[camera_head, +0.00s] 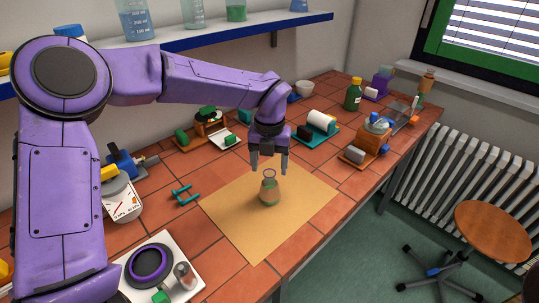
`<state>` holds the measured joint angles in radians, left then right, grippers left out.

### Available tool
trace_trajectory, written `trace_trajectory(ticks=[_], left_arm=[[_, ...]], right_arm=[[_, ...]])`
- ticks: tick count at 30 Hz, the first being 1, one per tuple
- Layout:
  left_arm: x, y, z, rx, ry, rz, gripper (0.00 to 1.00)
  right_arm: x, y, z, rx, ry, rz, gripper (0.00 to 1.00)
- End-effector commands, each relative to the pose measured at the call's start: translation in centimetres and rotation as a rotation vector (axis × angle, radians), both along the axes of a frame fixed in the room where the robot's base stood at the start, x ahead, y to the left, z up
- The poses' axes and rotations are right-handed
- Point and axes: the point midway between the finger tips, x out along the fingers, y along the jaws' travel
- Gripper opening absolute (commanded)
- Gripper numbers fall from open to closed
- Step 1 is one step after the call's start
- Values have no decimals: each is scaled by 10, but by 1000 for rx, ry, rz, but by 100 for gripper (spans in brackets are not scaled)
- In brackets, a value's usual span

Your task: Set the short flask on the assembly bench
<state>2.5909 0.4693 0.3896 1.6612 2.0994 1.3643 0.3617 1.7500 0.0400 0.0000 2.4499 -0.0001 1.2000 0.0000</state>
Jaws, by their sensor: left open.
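The short flask (269,190) is a small clear flask with green contents. It stands upright on a tan mat (239,221) on the red-tiled bench (228,279). My left gripper (269,170) points down just above the flask, with its fingers apart around or just behind the flask's neck. I cannot tell whether a finger touches the glass. My right gripper is not in view.
A teal clamp piece (186,195) and a pressure gauge (122,201) lie left of the mat. A stirrer plate (150,265) is at the front left. A green bottle (353,94) and several instruments stand at the back and right. The mat around the flask is clear.

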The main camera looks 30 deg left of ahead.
Motion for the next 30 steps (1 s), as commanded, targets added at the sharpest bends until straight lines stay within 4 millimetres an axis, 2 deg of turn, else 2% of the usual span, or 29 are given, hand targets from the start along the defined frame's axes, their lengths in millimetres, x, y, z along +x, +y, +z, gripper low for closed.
trace_trajectory(ticks=[3, 9, 30], left_arm=[[0, 0, 26, -1, -3, 1, 69], [0, 0, 50, 0, 1, -1, 69], [0, 0, 52, 0, 2, 0, 69]], right_arm=[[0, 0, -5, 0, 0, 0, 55], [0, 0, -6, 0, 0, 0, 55], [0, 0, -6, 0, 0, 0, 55]])
